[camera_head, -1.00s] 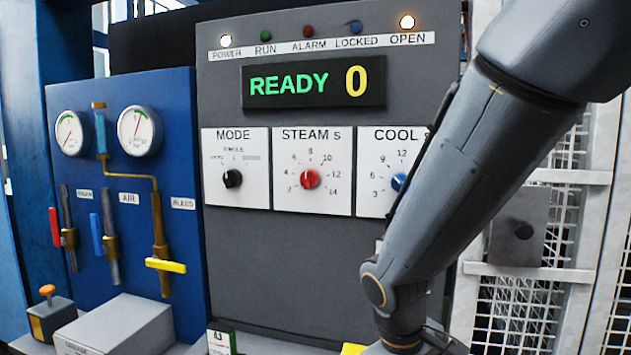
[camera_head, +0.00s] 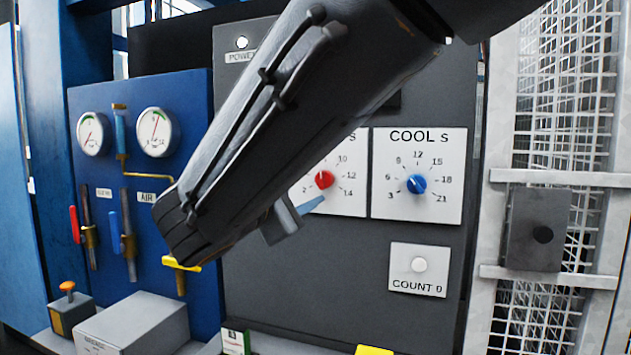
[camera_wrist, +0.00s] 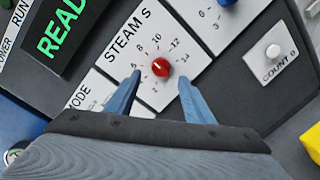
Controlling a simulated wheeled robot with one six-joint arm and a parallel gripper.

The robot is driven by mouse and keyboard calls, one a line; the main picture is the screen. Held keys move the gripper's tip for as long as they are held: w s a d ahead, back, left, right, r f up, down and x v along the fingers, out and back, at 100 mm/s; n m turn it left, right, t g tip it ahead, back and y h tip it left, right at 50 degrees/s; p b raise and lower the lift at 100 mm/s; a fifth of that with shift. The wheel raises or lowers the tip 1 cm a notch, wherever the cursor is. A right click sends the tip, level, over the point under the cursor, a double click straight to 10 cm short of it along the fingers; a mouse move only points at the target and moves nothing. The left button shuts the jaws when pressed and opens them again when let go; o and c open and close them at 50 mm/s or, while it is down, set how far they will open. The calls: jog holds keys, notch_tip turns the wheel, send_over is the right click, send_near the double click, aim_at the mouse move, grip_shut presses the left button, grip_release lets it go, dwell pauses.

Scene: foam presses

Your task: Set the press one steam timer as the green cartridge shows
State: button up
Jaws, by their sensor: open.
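The red STEAM S knob (camera_head: 324,180) sits on its white dial plate (camera_head: 349,200), marked from 2 to 14. The knob also shows in the wrist view (camera_wrist: 161,68), just beyond and between the two blue fingertips. My gripper (camera_wrist: 160,78) is open and empty, with one finger on each side below the knob. In the head view my gripper (camera_head: 318,203) is at the lower left of the dial, and my forearm hides the dial's left part. The knob's exact setting is too small to read for sure. I see no green cartridge in these frames.
The blue COOL S knob (camera_head: 417,184) is right of the steam dial. A white COUNT button (camera_head: 419,265) is below it. A blue valve panel (camera_head: 85,170) with gauges stands left, and a mesh guard (camera_head: 555,100) right. My arm covers most of the display.

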aim_at(320, 181)
jog(key=shift+p+x, duration=0.95)
jog(key=shift+x, duration=2.1)
jog(key=c, duration=1)
